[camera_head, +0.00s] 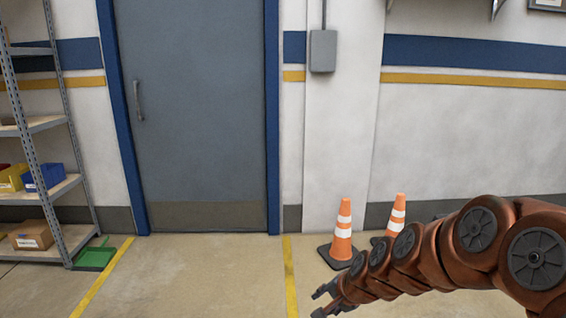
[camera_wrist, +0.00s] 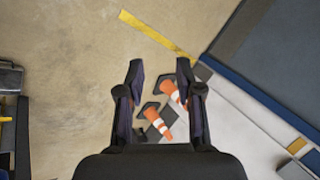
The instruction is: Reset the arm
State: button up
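My gripper (camera_wrist: 160,85) shows in the wrist view with its two dark fingers apart and nothing between them but floor and cones far beyond. In the head view, my reddish-brown arm reaches in from the right edge toward the lower middle. My gripper (camera_head: 324,301) is at its end, low in the picture above the floor, and touches nothing that I can see. No washer is in view.
Two orange cones (camera_head: 342,232) stand by the wall, behind my arm. A blue-framed grey door (camera_head: 198,110) is at the centre left. Metal shelves (camera_head: 40,126) with bins stand at the left. The floor (camera_head: 190,280) before the door is clear.

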jog(key=s+d+r+n+g+h+p, duration=0.1)
jog(key=s+r+p, duration=0.4)
jog(key=s, duration=0.6)
jog(key=s+d+r+n+g+h+p, duration=0.1)
jog(key=s+d+r+n+g+p, duration=0.3)
jog(key=s+r, duration=0.5)
jog(key=s+d+r+n+g+h+p, duration=0.2)
jog(key=s+r, duration=0.5)
jog(key=s, duration=0.7)
jog(key=d+n+p, duration=0.1)
jog(key=n+p, duration=0.1)
jog(key=p, duration=0.1)
jog(key=shift+s+g+p, duration=0.2)
jog(key=shift+g+p, duration=0.1)
jog(key=shift+p, duration=0.1)
